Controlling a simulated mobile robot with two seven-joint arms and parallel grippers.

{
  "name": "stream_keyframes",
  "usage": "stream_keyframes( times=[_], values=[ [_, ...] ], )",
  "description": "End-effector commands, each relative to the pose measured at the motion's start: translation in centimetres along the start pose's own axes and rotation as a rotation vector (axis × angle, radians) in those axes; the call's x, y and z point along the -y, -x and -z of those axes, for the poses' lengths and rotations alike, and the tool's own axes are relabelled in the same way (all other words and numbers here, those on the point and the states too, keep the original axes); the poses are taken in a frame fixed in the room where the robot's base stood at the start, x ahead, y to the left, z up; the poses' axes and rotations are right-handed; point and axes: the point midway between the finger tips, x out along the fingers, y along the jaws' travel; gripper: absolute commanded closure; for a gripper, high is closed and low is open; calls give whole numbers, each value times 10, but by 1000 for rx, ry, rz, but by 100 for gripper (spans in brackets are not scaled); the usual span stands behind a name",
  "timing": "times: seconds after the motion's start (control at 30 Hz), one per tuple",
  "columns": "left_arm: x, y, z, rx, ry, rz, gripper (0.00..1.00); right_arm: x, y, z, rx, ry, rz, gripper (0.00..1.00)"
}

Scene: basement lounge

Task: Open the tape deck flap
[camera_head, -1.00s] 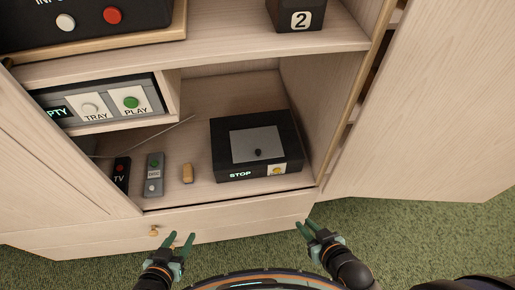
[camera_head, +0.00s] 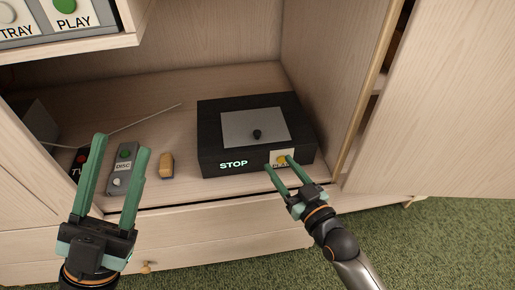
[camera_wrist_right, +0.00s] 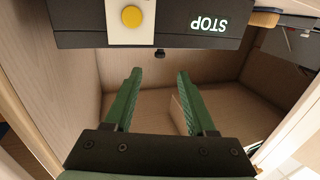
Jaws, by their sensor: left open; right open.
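The tape deck (camera_head: 222,159) is a black box on the lower shelf, with a lit STOP on its front. Its flap (camera_head: 240,130) is a grey panel lying flat on top, with a small dark knob (camera_head: 257,134). A yellow button (camera_head: 282,159) on a pale plate is at the front right; the button (camera_wrist_right: 131,16) also shows in the right wrist view. My right gripper (camera_head: 278,163) is open and empty at the deck's front near the button; I cannot tell whether it touches. My left gripper (camera_head: 120,146) is open and empty, in front of the shelf at left.
Left of the deck are a wooden block (camera_head: 166,165), a grey DISC remote (camera_head: 123,168) and a dark remote (camera_head: 82,158) partly hidden by my left gripper. A thin rod (camera_head: 145,120) lies behind them. Cabinet walls flank the shelf; an open door (camera_head: 440,100) stands at right.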

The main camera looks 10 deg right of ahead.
Motion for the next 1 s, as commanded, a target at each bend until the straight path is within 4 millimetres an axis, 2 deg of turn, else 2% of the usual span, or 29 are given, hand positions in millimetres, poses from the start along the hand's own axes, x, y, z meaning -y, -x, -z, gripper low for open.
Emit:
stream_keyframes(
  times=[0.1, 0.27, 0.7, 0.83, 1.0],
  values=[
    [-2, 2, 5, -31, -7, -3, 50, 0, -4, 0, -15, 3, 2, 44],
    [-3, 5, 3, -31, -1, -4, 50, 0, -19, 0, -17, 3, 1, 44],
    [-14, 22, -15, -24, 41, -5, 50, 0, -99, 0, -15, 2, 1, 44],
    [-16, 25, -19, -21, 50, -5, 50, 0, -115, 0, -14, 1, 1, 44],
    [-17, 26, -21, -19, 57, -4, 50, 0, -125, 1, -12, 2, 1, 44]
  ],
)
